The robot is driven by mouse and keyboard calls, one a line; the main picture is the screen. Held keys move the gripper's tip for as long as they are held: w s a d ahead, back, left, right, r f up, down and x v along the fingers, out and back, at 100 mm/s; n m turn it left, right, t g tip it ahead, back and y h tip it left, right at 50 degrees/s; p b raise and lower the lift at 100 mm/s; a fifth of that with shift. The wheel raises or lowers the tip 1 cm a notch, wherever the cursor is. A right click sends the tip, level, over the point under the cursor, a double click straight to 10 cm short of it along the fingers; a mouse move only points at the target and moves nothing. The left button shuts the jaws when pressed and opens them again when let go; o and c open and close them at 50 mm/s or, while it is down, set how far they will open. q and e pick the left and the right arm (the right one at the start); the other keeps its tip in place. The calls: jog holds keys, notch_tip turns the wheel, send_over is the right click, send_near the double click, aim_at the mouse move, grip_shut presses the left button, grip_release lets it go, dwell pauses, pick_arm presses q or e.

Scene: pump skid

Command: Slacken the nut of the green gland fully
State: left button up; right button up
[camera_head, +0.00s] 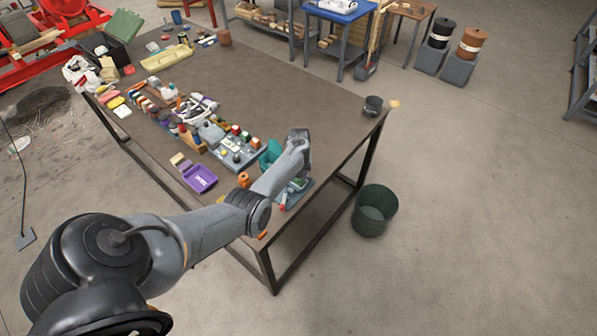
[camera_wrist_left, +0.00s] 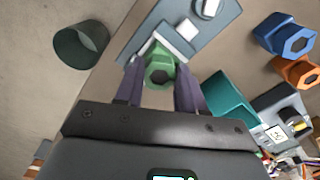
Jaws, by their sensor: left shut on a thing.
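My right gripper is in neither view.
A blue hex part (camera_wrist_left: 285,36), an orange hex part (camera_wrist_left: 297,72) and a teal block (camera_wrist_left: 230,97) stand close by on the right. A purple tray (camera_head: 199,178) lies on the crowded table. A dark green bin (camera_head: 375,211) stands on the floor beyond the table edge.

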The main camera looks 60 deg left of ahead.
pick_arm(q)
jog(key=n, duration=0.2)
jog(key=shift+w+n, duration=0.1)
jog(key=shift+n, duration=0.3)
jog(key=n, duration=0.2)
jog(key=shift+n, duration=0.4)
jog(key=n, duration=0.3)
jog(key=shift+w, duration=0.1)
jog(key=shift+n+b, duration=0.3)
jog(key=shift+n, duration=1.3)
jog(key=o, duration=1.1)
jog(key=shift+c, duration=0.2)
